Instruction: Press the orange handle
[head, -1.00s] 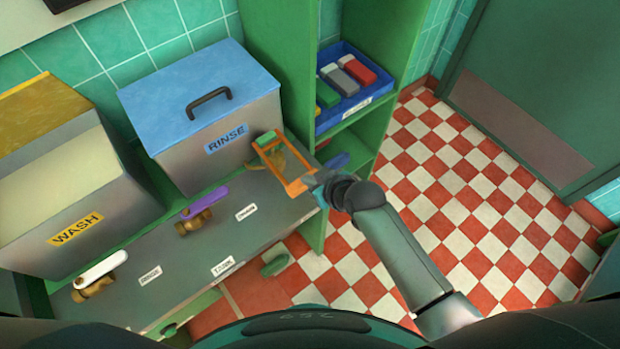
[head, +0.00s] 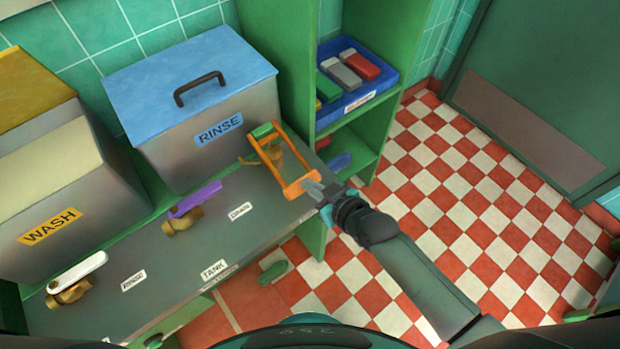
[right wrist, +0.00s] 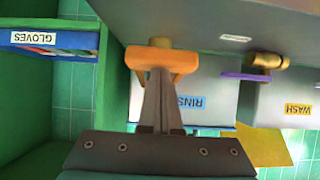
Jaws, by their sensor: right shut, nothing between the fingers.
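The orange handle (head: 301,186) is a long open loop reaching out from a brass valve (head: 266,153) on the grey counter, with a green piece at its far end. Its near crossbar points towards my right gripper (head: 313,188), which is shut and empty. The fingertips are at that crossbar in the head view. In the right wrist view the shut fingers (right wrist: 158,75) overlap the orange handle (right wrist: 162,57); I cannot tell whether they touch it. My left gripper is not in view.
A purple lever (head: 195,200) and a white lever (head: 77,272) sit on valves further left. A RINSE bin (head: 215,160) with a blue lid and a WASH bin (head: 40,230) stand behind. A green shelf (head: 375,110) with a blue tray is behind right; checkered floor is open at right.

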